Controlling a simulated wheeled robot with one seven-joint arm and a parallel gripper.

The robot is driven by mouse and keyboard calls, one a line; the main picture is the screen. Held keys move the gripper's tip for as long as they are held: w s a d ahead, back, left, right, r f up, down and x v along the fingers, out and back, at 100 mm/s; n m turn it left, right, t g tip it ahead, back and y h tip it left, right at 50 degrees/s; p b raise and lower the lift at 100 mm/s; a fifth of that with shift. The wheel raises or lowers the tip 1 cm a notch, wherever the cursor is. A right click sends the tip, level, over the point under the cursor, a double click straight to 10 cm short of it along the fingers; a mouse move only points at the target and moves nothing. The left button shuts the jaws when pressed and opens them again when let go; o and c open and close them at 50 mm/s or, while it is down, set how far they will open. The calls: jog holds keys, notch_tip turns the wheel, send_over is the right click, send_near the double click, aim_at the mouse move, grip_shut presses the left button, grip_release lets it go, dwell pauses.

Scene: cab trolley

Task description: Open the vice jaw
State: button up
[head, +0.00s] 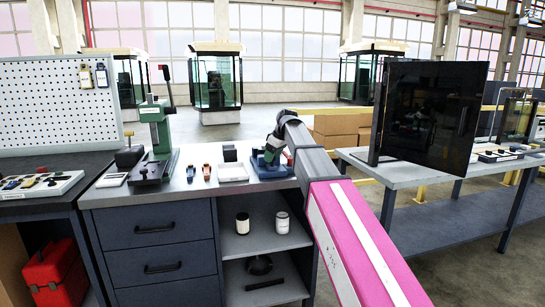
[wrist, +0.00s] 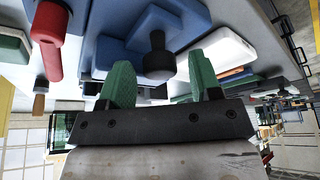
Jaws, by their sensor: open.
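The blue vice (head: 268,170) stands at the right end of the workbench top, partly hidden behind my arm and gripper. In the wrist view, which looks upside down, its blue body (wrist: 205,16) fills the top middle. A dark knob-ended bar (wrist: 158,60) sticks out from the vice. My gripper (wrist: 162,82) is open, with its two green fingers spread on either side of the knob. The knob appears between the fingertips, and I see no finger clearly touching it. In the head view my gripper (head: 275,148) is over the vice. The vice jaw gap is not clear.
A red-handled thing (wrist: 48,40) is close beside the vice in the wrist view. A white tray (head: 232,172) and small coloured parts (head: 199,173) lie left of the vice. A green press (head: 156,130) stands further left. A dark cabinet (head: 430,115) stands on the right table.

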jog(key=v, duration=1)
jog(key=shift+d+r, duration=0.2)
jog(key=shift+r, duration=0.1)
jog(key=shift+s, duration=0.1)
